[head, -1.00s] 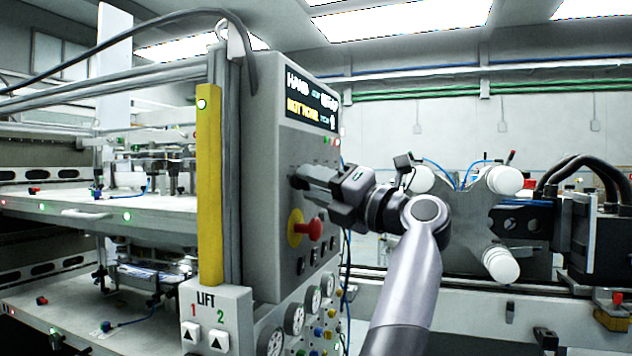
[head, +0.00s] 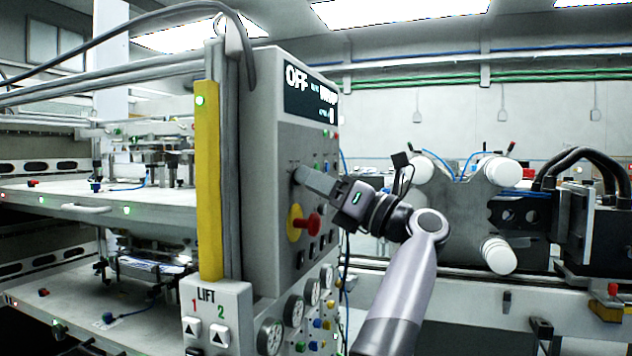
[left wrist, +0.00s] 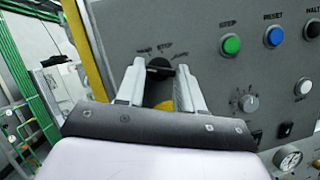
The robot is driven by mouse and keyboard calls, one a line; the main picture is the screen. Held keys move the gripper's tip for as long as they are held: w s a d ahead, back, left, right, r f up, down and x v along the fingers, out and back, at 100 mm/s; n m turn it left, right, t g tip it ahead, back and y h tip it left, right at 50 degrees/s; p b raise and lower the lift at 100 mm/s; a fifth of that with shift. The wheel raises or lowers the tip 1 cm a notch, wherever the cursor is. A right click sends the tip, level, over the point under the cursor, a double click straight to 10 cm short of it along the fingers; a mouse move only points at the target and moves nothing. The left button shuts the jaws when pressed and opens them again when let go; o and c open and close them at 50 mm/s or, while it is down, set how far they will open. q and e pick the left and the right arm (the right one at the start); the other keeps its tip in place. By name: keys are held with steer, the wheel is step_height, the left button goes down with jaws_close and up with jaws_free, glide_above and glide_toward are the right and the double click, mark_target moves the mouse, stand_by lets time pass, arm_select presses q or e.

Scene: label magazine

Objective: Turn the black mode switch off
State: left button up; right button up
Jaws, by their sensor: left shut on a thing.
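The black mode switch (left wrist: 158,66) sits on the grey control panel (head: 268,135). In the left wrist view it lies between the two pale fingers of my left gripper (left wrist: 159,78), which is shut on it. In the head view my left gripper (head: 303,173) reaches the panel from the right, and its fingers hide most of the switch. The panel display (head: 311,98) reads OFF in large white letters. My right gripper is in neither view.
A red knob on a yellow base (head: 304,223) sits just below the gripper. Green (left wrist: 231,45) and blue (left wrist: 274,37) push buttons and a small grey selector (left wrist: 249,103) are right of the switch. Gauges line the lower panel.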

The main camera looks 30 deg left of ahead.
arm_select(q)
steer(key=shift+r, duration=0.1)
steer(key=o, duration=1)
steer(key=shift+o, duration=0.2)
steer(key=v, duration=0.7)
